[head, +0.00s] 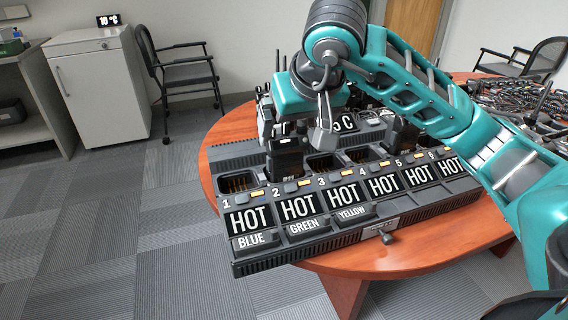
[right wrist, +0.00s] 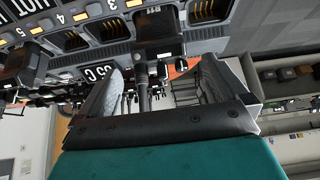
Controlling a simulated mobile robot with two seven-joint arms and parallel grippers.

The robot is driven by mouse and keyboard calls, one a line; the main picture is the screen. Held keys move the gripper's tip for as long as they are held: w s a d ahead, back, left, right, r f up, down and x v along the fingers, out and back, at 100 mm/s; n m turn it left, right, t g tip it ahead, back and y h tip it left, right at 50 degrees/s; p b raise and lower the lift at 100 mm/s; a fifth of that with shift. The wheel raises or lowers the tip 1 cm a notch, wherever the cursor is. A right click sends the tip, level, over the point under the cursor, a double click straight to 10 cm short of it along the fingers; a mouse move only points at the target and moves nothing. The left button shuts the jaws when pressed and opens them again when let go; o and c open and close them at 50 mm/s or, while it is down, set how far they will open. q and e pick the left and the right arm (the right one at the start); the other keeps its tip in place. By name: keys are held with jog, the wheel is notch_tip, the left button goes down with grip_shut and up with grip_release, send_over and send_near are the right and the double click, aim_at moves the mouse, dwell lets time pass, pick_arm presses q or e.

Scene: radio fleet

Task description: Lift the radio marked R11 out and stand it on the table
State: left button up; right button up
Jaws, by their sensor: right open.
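A black radio (head: 286,162) stands upright in slot 2 of the long dark charger (head: 290,262) on the round wooden table. Its front marking is partly cut off by the slot rim, so I cannot read it fully. My right gripper (head: 294,128) is above this radio, pointing down, open, with its fingers on either side of the radio's top. In the right wrist view, the radio (right wrist: 160,30) is ahead, its antenna reaching between the open fingers (right wrist: 160,88). Contact is not visible. Another black radio (head: 401,137) stands in slot 5, partly behind my arm. My left gripper is out of view.
Slots 1 and 3 (head: 323,162) look empty. HOT panels and BLUE, GREEN and YELLOW tags (head: 352,213) line the charger's front. A dark cluttered heap (head: 515,97) covers the table's far right. Bare table (head: 425,248) shows in front of the charger and at the left edge.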

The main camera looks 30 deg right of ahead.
aim_at(289, 137)
jog(key=b+x, duration=0.1)
jog(key=x, duration=0.7)
jog(key=shift+w+d+r+b, duration=0.1)
jog(key=shift+w+r+b, duration=0.05)
jog(key=shift+b, duration=0.15)
jog(key=c, duration=0.8)
jog(key=shift+r, duration=0.1)
jog(key=c, duration=0.7)
